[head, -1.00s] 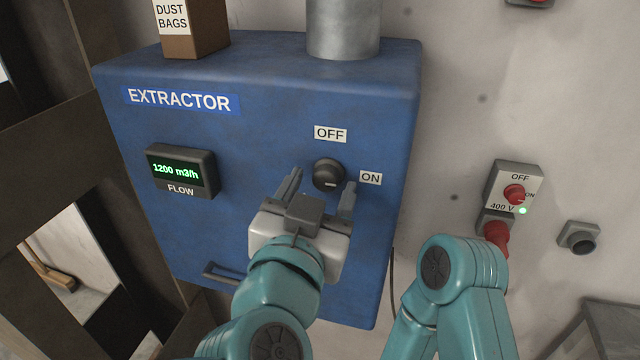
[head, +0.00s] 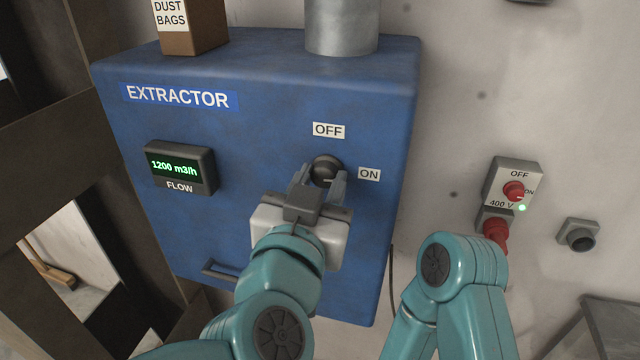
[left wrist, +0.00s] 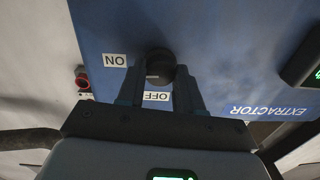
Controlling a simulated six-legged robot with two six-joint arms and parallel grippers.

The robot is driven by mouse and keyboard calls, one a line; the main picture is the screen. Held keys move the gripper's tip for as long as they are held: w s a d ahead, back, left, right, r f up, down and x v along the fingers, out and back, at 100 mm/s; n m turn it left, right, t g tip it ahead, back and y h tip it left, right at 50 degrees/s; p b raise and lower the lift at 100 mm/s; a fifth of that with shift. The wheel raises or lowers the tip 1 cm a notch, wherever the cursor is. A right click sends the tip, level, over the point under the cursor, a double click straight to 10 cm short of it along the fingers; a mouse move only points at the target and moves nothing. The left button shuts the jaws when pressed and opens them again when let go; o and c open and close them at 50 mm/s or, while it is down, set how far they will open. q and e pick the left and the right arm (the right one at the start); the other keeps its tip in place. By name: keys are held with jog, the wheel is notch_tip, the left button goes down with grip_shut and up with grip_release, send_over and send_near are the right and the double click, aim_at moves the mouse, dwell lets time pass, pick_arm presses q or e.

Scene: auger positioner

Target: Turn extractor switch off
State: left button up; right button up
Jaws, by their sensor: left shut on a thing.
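The extractor (head: 260,90) is a blue wall box. Its round black switch knob (head: 326,165) sits between an OFF label (head: 328,130) above and an ON label (head: 369,174) to the right. A pale mark on the knob points towards the ON side. My left gripper (head: 322,179) is shut on the knob from below, one finger on each side. In the left wrist view the knob (left wrist: 160,62) shows between the fingertips. My right arm shows at the lower right; its gripper cannot be made out.
The flow display (head: 180,170) reads 1200 m3/h in green. A grey box with a red 400 V switch (head: 514,191) and a lit green lamp is on the wall at right. A dust bags box (head: 192,28) and a metal pipe (head: 341,28) stand on top.

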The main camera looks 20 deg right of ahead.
pick_arm(q)
jog(key=n+b, duration=0.1)
jog(key=n, duration=0.3)
jog(key=n+b, duration=0.1)
jog(key=n, duration=0.3)
jog(key=n+b, duration=0.2)
jog(key=n, duration=0.2)
jog(key=shift+n, duration=0.4)
jog(key=shift+r+n+g+b, duration=0.1)
jog(key=shift+n+g+b, duration=0.35)
jog(key=shift+n, duration=1.55)
jog(key=o, duration=1)
jog(key=shift+w, duration=0.1)
jog(key=shift+o, duration=0.2)
